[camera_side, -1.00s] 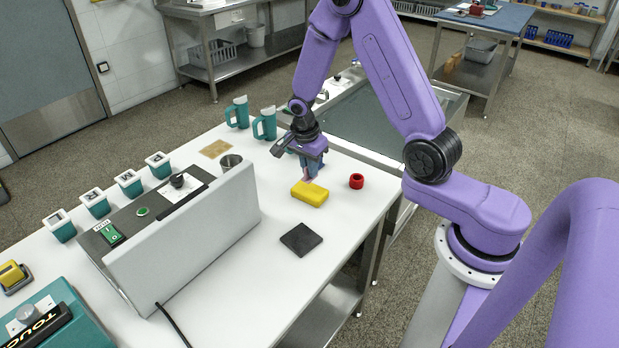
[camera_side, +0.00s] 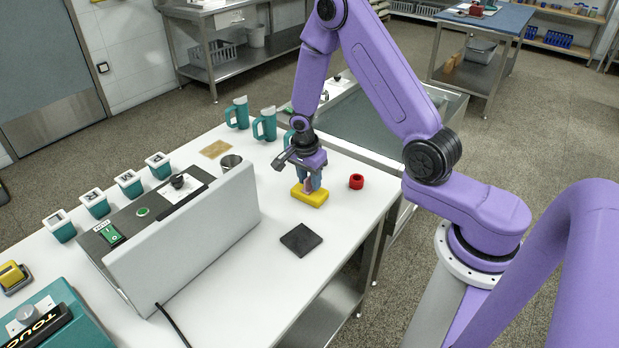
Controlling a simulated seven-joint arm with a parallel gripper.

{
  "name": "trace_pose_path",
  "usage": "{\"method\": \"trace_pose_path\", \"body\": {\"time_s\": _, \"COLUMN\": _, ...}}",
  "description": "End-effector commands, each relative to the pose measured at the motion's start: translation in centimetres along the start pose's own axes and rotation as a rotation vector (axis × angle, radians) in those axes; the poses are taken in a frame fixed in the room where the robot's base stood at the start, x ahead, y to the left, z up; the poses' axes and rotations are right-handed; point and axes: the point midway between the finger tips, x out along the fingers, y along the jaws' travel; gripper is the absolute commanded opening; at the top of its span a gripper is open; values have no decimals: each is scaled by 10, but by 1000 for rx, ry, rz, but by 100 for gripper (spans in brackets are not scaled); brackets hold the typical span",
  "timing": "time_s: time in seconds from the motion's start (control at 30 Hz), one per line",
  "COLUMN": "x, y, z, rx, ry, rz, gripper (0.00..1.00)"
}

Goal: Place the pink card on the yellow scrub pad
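The yellow scrub pad (camera_side: 311,199) lies on the white table below my gripper. My gripper (camera_side: 308,187) points down right over the pad, with its blue-grey fingers close to the pad's top. A small pink patch, the pink card (camera_side: 308,184), shows between the fingers, and they look shut on it. Most of the card is hidden by the fingers. I cannot tell whether the card touches the pad.
A red ring (camera_side: 356,181) stands right of the pad, and a dark square pad (camera_side: 301,239) lies in front. A metal cup (camera_side: 231,163), a tan square (camera_side: 215,149) and teal jugs (camera_side: 264,125) are behind left. A control box (camera_side: 185,240) with a tall pale panel stands left.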

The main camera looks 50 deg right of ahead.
Motion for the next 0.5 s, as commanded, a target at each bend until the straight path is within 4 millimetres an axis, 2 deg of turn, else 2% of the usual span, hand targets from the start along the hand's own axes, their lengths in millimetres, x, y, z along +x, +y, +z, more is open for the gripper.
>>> {"method": "trace_pose_path", "body": {"time_s": 0.27, "x": -4, "y": 0, "z": 0, "rx": 1, "ry": 0, "rz": 0, "gripper": 36}}
{"method": "trace_pose_path", "body": {"time_s": 0.5, "x": -34, "y": -1, "z": 0, "rx": 2, "ry": 1, "rz": -5, "gripper": 36}}
